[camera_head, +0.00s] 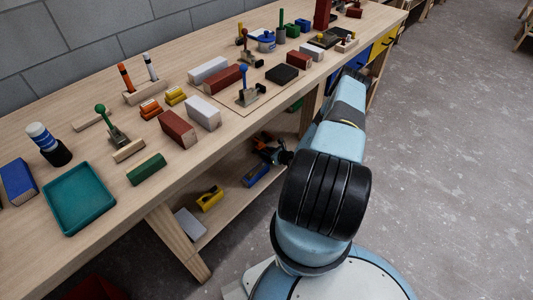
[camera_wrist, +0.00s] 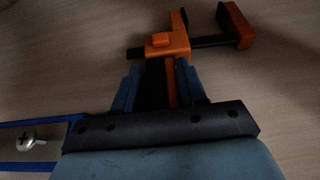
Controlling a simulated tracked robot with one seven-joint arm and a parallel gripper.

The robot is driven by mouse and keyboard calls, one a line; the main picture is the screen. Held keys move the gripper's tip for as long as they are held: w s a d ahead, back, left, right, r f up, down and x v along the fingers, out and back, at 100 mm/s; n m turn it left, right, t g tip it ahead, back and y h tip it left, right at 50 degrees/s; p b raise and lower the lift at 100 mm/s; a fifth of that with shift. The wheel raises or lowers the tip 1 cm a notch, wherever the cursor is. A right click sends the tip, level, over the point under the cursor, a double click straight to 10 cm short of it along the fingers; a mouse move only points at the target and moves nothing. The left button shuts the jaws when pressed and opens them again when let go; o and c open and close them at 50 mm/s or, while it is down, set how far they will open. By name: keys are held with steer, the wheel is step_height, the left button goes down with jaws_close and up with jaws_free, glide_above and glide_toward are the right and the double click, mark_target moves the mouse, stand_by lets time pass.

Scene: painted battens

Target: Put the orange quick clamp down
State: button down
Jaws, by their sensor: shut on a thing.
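The orange quick clamp (camera_wrist: 180,44) has orange jaws and a dark bar. It shows at the top of the wrist view, with its bar running to the right and an orange end piece (camera_wrist: 237,27) there. My gripper (camera_wrist: 160,76) is shut on the clamp's orange and black lower part. In the head view, my gripper (camera_head: 274,153) is low beside the bench, at its lower shelf, with a bit of orange at its tip. The wooden surface lies behind the clamp in the wrist view; I cannot tell whether the clamp touches it.
The lower shelf (camera_head: 226,214) also holds a yellow tool (camera_head: 209,199), a grey block (camera_head: 190,224) and a blue tool (camera_head: 256,175). In the wrist view, a blue-edged thing with a screw (camera_wrist: 29,139) is close on the left. The benchtop (camera_head: 100,220) above is crowded with blocks and clamps.

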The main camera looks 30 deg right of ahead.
steer(key=c, duration=0.6)
jaws_free()
steer(key=shift+c, duration=0.2)
steer(key=v, duration=1.2)
